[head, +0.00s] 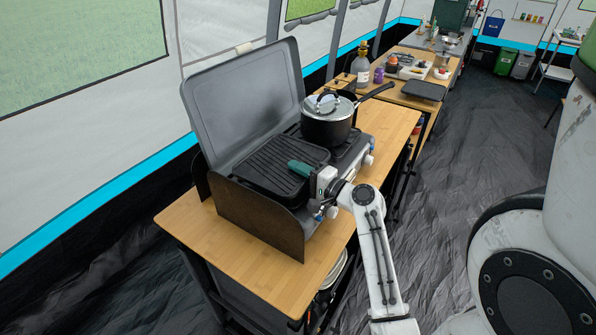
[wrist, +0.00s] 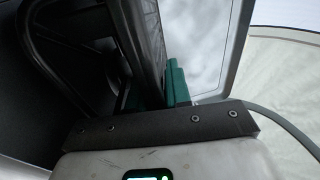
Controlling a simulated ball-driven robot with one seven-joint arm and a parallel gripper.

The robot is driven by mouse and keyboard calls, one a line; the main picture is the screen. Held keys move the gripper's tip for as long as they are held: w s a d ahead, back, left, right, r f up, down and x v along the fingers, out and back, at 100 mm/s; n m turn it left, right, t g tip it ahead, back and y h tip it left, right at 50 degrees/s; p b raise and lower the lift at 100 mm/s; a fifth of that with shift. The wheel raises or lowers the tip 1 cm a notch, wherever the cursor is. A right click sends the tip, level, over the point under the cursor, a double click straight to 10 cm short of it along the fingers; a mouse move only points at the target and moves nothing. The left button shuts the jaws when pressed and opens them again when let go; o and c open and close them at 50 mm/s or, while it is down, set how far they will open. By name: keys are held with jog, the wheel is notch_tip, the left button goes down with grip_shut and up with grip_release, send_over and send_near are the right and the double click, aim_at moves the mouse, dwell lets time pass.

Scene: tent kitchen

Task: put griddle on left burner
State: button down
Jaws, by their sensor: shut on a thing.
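The black ribbed griddle (head: 272,163) lies over the left side of the camp stove, above the left burner, which it hides. My gripper (head: 301,169), with green fingertips, is shut on the griddle's near right edge. In the wrist view the dark griddle (wrist: 150,40) shows edge-on, running into the green fingers (wrist: 175,84). I cannot tell whether the griddle rests on the stove grate (wrist: 75,48) or is held slightly above it.
A black pot (head: 327,127) with a glass lid stands on the right burner, its handle pointing right. The stove's grey lid (head: 245,100) stands open behind. A dark side panel (head: 256,219) borders the left. The wooden table (head: 190,226) is clear at left front.

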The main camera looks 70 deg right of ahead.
jog(key=c, duration=1.5)
grip_release()
jog(key=shift+f, duration=0.15)
jog(key=o, duration=0.4)
jog(key=shift+o, duration=0.2)
jog(key=shift+r, duration=0.25)
jog(key=b+v, duration=0.2)
jog(key=v, duration=0.8)
jog(key=shift+s+f, duration=0.15)
jog(key=shift+s, duration=0.1)
jog(key=shift+b+v, duration=0.3)
jog(key=shift+v, duration=0.5)
